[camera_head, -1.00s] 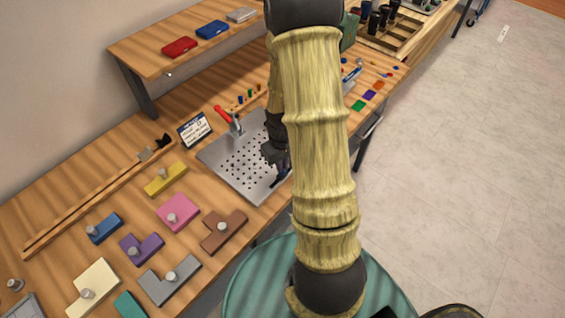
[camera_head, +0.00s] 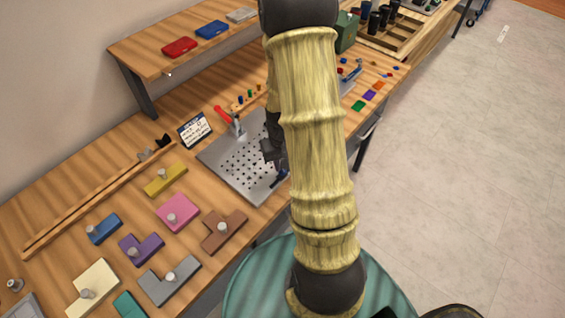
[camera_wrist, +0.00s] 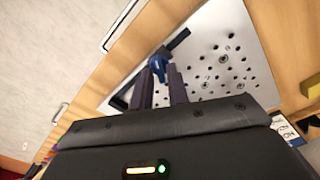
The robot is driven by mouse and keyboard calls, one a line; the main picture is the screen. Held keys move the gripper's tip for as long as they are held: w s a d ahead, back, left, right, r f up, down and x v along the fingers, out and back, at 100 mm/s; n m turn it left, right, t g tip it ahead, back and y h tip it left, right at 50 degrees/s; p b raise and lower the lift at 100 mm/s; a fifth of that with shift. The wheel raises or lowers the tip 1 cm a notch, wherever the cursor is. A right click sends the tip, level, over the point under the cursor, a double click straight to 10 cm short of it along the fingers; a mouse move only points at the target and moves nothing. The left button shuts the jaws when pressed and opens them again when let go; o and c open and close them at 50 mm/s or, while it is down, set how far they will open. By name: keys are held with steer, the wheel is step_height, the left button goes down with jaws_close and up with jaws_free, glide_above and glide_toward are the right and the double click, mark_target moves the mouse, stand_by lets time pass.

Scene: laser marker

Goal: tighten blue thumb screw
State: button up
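The blue thumb screw (camera_wrist: 158,66) stands at a black bar (camera_wrist: 178,41) on the perforated metal plate (camera_wrist: 232,32) in the wrist view. In the head view a bit of blue (camera_head: 284,174) shows near the plate's right corner, partly behind my arm. My gripper (camera_wrist: 161,72) points at the screw, its two dark fingers apart on either side of the blue head. The head lies between and just beyond the fingertips. I cannot tell whether either finger touches it. In the head view my gripper (camera_head: 272,151) is mostly hidden by my arm.
A red-handled clamp (camera_head: 228,118) stands at the plate's back edge, beside a small sign (camera_head: 195,130). Several coloured blocks with knobs, such as a pink one (camera_head: 178,212), lie left of the plate. A shelf (camera_head: 150,62) rises behind.

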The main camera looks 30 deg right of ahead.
steer(key=shift+o, duration=0.9)
steer(key=shift+s, duration=0.1)
step_height(320, 180, up, 17)
steer(key=shift+r+b, duration=0.2)
steer(key=shift+b, duration=0.15)
steer(key=s+a+f+n+t, duration=0.2)
steer(key=s+a, duration=0.4)
steer(key=a, duration=0.5)
steer(key=shift+s+a+f+t, duration=0.2)
steer(key=shift+f+t, duration=0.1)
steer(key=shift+f, duration=0.35)
steer(key=shift+c, duration=0.4)
